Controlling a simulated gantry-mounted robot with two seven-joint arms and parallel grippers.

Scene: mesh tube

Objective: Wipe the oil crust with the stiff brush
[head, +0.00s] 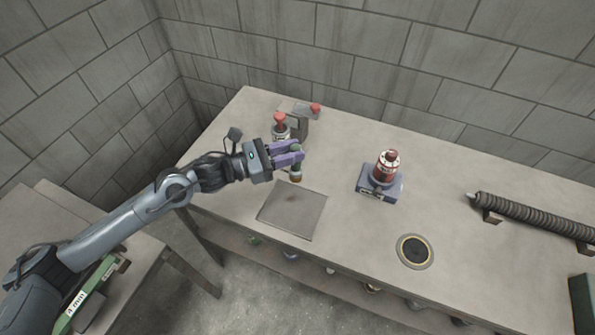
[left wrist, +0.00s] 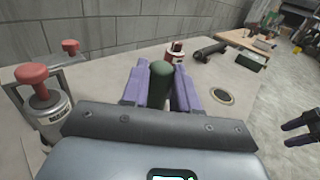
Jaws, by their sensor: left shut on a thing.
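My left gripper (head: 299,153) has its purple fingers shut on the brush (head: 296,177), whose green handle (left wrist: 160,82) stands upright between the fingers in the left wrist view. The brush's lower end has a brown and pale band. It is above or at the back edge of a flat grey plate (head: 290,212); I cannot tell whether its tip touches anything. A faint dark spot shows on the plate, perhaps the oil crust. My right gripper (left wrist: 304,131) shows only at the right edge of the left wrist view, with its purple fingers apart and nothing between them.
A red-topped canister (head: 280,128) and a grey stand with a red knob (head: 315,108) are close behind my left gripper. A round dark disc (head: 414,251) and a ribbed tube (head: 535,218) are farther right.

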